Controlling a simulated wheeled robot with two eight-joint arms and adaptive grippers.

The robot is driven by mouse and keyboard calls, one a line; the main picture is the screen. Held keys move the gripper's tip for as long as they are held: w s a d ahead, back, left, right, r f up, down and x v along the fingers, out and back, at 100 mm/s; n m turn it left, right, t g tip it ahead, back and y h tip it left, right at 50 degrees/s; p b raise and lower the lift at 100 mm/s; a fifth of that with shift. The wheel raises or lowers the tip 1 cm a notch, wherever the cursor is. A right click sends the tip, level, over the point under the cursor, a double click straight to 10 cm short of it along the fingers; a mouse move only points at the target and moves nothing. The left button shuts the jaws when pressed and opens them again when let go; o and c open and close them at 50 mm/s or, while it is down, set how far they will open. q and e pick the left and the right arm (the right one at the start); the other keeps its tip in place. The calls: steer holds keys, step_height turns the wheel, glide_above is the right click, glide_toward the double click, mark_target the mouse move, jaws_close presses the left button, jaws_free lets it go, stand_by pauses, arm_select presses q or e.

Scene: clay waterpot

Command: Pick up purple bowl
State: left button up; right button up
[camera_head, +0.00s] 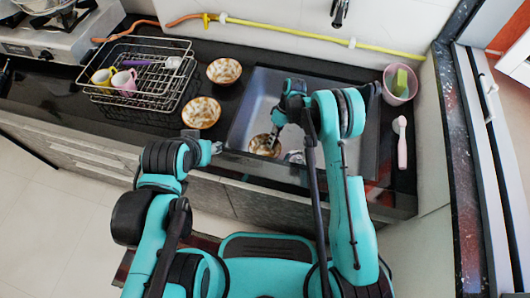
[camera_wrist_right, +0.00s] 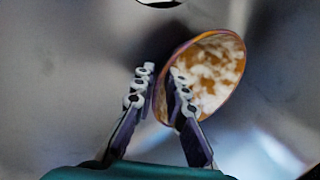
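The purple bowl (camera_head: 264,146) sits low in the sink (camera_head: 249,112) in the head view, its inside mottled orange and white. In the right wrist view the bowl (camera_wrist_right: 213,75) shows a purple outer side and rim and looks tilted. In the head view the right gripper (camera_head: 275,138) reaches down into the sink. My left gripper (camera_head: 215,147) is by the counter's front edge, too small to tell open or shut.
Two similar bowls (camera_head: 201,112) (camera_head: 224,70) stand on the counter left of the sink. A wire dish rack (camera_head: 140,75) with cups is farther left. A pink pot with a green sponge (camera_head: 401,82) and a pink brush (camera_head: 402,145) are right of the sink. The yellow hose runs along the wall.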

steer(key=shift+r, duration=0.1)
jaws_close()
arm_select(q)
steer(key=shift+r, duration=0.1)
arm_select(e)
steer(key=shift+r, duration=0.1)
